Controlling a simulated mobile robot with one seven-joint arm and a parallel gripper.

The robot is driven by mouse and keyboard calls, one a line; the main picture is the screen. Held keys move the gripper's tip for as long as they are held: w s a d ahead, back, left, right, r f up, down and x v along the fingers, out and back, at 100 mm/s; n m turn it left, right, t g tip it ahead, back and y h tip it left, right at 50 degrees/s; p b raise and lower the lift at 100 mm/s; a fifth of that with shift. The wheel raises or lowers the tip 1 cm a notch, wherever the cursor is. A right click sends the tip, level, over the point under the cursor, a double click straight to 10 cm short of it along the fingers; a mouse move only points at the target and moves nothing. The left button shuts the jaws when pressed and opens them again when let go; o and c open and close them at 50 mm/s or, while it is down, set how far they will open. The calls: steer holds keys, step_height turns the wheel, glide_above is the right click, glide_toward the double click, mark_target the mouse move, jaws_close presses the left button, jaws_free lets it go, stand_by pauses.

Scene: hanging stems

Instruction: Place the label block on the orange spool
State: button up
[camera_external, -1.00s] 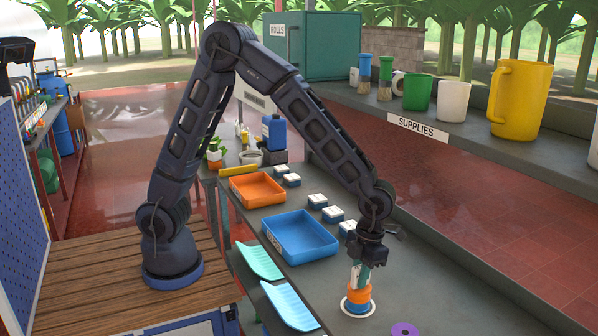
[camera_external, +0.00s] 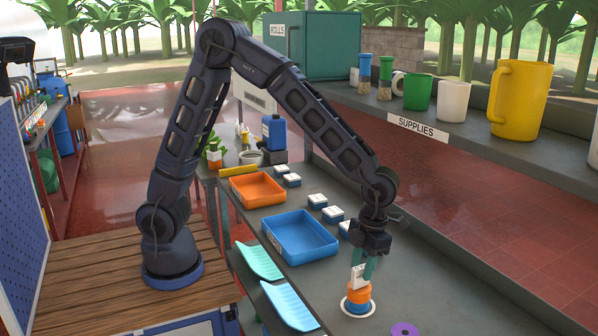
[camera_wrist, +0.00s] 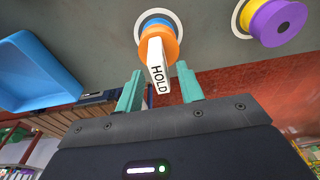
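The white label block (camera_external: 357,276), marked HOLD in the wrist view (camera_wrist: 156,68), stands on top of the orange spool (camera_external: 359,294). The orange spool also shows in the wrist view (camera_wrist: 172,47). A blue spool (camera_external: 357,307) is under the orange one, inside a white ring on the table. My gripper (camera_external: 370,262) is just above the block. In the wrist view its teal fingers (camera_wrist: 160,88) are spread, with a gap on both sides of the block. The block appears free of the fingers.
A purple spool (camera_wrist: 279,23) stands to the right in the wrist view, and its top shows at the external view's bottom edge (camera_external: 404,330). A blue tray (camera_external: 300,236), an orange tray (camera_external: 257,189) and several small white-topped blocks (camera_external: 333,214) are farther back. The table right of the spools is clear.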

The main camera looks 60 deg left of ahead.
steer(key=r, duration=0.5)
steer(key=w+r, duration=0.1)
steer(key=r, duration=0.1)
steer(key=shift+w+r, duration=0.1)
steer(key=shift+r, duration=0.15)
steer(key=shift+w+r, duration=0.1)
steer(key=shift+r, duration=0.55)
steer(key=shift+a+r, duration=0.1)
steer(key=shift+a, duration=0.05)
steer(key=s+a+r+n+t, duration=0.2)
steer(key=a+r+n, duration=0.3)
steer(key=a+n, duration=0.5)
steer(key=s+a+r+n+t, duration=0.1)
steer(key=a+r+n, duration=0.45)
steer(key=a, duration=0.85)
steer(key=s+a+n+t, duration=0.3)
steer(key=s+a+n, duration=1.2)
steer(key=a+n, duration=0.4)
steer(key=shift+s+a+f+n, duration=0.25)
steer(key=shift+s+a+n, duration=0.1)
steer(key=shift+n, duration=0.4)
